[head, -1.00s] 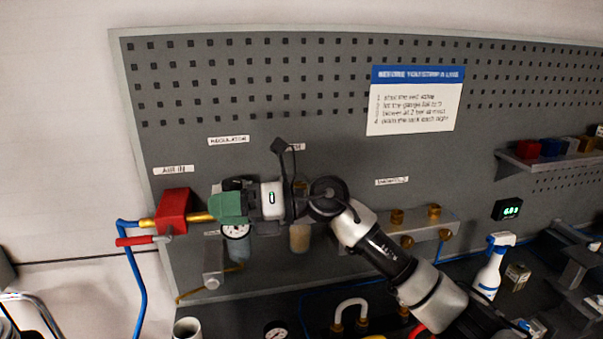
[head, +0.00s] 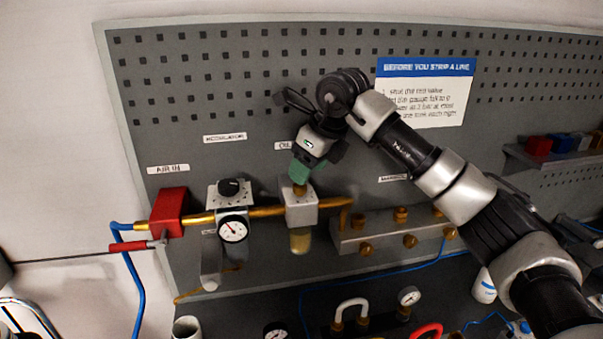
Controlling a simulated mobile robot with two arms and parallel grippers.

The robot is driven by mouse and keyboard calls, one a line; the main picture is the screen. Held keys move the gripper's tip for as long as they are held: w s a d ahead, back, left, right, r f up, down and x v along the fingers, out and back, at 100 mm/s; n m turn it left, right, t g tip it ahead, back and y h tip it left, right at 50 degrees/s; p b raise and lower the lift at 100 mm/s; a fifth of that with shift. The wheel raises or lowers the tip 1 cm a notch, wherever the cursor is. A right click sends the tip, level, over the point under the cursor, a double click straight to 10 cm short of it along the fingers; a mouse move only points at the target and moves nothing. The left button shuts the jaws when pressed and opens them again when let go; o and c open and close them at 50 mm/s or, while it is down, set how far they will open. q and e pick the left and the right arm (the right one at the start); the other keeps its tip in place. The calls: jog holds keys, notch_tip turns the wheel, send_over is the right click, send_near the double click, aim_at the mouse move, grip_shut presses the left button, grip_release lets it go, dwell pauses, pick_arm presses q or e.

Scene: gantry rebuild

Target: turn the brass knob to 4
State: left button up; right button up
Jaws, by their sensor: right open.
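The brass knob (head: 299,189) sits on top of the grey oiler block (head: 301,212), which has a clear bowl with yellowish liquid (head: 300,241) below it. My right gripper (head: 299,177) has green fingers and points down at the knob from above. Its fingertips overlap the knob's upper part, and I cannot tell whether they touch it. The gripper is open. The fingers hide part of the knob, and any scale numbers are too small to read. My left gripper is not in view.
Left of the oiler stands the regulator with a black knob (head: 230,187) and a white gauge (head: 233,229). A red valve block (head: 169,212) is farther left. A manifold (head: 378,237) with brass fittings is to the right. An instruction sign (head: 425,91) hangs behind my right arm.

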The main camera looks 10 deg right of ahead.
aim_at(300, 189)
jog(key=p+x, duration=0.1)
jog(key=x, duration=0.2)
jog(key=shift+w+a+f, duration=0.1)
jog(key=shift+f, duration=0.15)
jog(key=shift+w+a+f, duration=0.1)
jog(key=shift+f, duration=0.3)
jog(key=shift+c, duration=0.3)
